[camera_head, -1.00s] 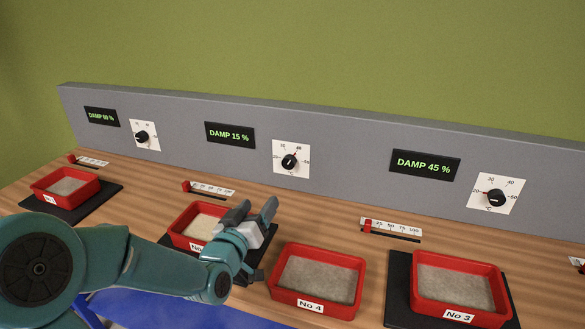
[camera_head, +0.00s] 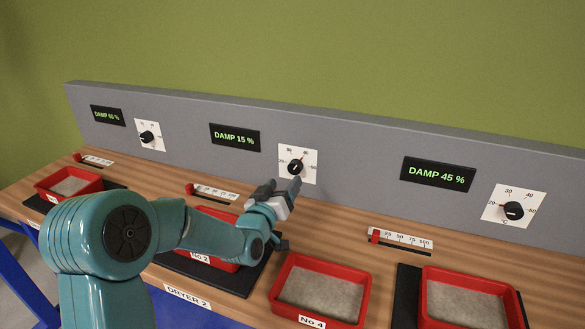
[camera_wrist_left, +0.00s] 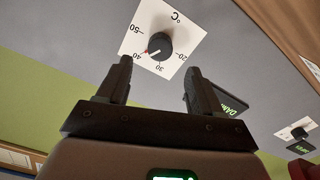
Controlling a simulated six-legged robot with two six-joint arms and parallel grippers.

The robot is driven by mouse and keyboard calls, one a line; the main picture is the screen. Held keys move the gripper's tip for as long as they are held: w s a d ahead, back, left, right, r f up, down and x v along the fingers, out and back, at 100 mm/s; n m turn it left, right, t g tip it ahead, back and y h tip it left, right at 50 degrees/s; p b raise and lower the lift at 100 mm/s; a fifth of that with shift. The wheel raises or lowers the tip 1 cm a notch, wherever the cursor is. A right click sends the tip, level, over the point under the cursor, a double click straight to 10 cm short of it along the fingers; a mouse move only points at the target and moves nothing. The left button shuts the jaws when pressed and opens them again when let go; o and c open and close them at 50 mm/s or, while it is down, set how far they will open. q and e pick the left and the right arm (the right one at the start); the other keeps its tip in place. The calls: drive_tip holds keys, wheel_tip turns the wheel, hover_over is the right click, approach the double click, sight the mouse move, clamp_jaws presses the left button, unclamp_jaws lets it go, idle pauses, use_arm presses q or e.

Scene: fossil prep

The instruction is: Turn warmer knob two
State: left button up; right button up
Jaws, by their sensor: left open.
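Warmer knob two (camera_head: 296,167) is a black dial on a white scale plate on the grey panel, beside the display reading DAMP 15 %. In the left wrist view the knob (camera_wrist_left: 159,46) shows upside down, ahead of and between my fingertips, with its red mark near 40. My left gripper (camera_head: 279,187) is open and empty, just in front of and below the knob, apart from it. Its two dark fingers also show in the left wrist view (camera_wrist_left: 157,82). My right gripper is not in view.
Red tray No 2 (camera_head: 205,266) sits on a black mat under my left arm. Red tray No 4 (camera_head: 320,318) stands on the wooden bench to the right. A slider (camera_head: 213,191) lies left of my gripper. Other knobs (camera_head: 513,211) are on the panel.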

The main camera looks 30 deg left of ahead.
sight(294, 170)
use_arm(q)
drive_tip(key=p+x, duration=0.1)
drive_tip(key=x, duration=0.6)
drive_tip(key=c, duration=1.1)
